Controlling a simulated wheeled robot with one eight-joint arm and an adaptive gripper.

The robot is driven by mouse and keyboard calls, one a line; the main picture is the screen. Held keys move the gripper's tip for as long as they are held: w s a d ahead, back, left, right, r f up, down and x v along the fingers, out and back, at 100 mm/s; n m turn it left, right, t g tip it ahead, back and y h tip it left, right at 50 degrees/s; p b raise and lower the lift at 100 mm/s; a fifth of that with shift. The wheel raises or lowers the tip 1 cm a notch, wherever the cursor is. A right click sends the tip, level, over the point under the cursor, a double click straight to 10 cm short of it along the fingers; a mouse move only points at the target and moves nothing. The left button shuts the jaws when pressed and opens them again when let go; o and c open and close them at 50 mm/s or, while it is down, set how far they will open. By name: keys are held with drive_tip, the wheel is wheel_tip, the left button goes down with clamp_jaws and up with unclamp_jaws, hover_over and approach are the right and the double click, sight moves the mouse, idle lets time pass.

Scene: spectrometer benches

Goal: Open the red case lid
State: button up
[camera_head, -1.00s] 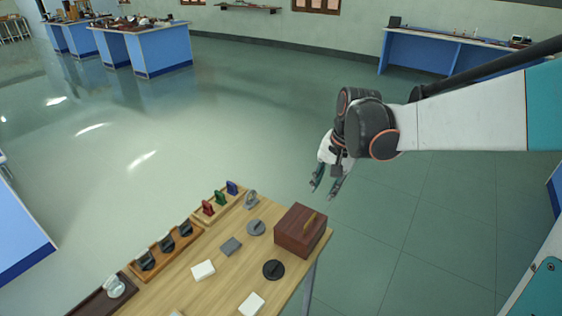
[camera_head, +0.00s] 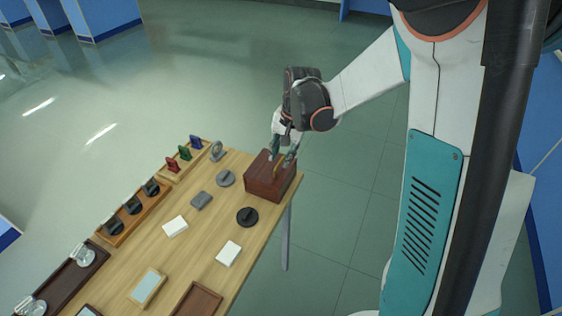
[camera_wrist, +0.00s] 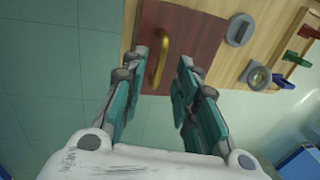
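The red-brown wooden case (camera_head: 264,181) stands at the right far corner of the table, its lid shut. A brass handle (camera_head: 277,168) stands up on its top; in the wrist view the handle (camera_wrist: 159,58) is a curved bar near the edge of the lid (camera_wrist: 190,28). My gripper (camera_head: 283,156) is right above the case in the head view. In the wrist view my gripper (camera_wrist: 163,68) is open, one finger on each side of the handle. I cannot tell how far the fingertips are above the lid. Neither finger visibly touches the handle.
The wooden table (camera_head: 190,240) holds a grey disc (camera_head: 226,178), a black disc (camera_head: 247,217), white blocks (camera_head: 228,253) and a rack of coloured pieces (camera_head: 184,153). A tray (camera_head: 197,301) lies at the front. Floor right of the table is clear.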

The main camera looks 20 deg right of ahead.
drive_tip(key=shift+w+a+f, duration=0.1)
drive_tip(key=shift+a+f, duration=0.05)
drive_tip(key=shift+f, duration=0.8)
clamp_jaws()
drive_tip(key=shift+r, duration=0.1)
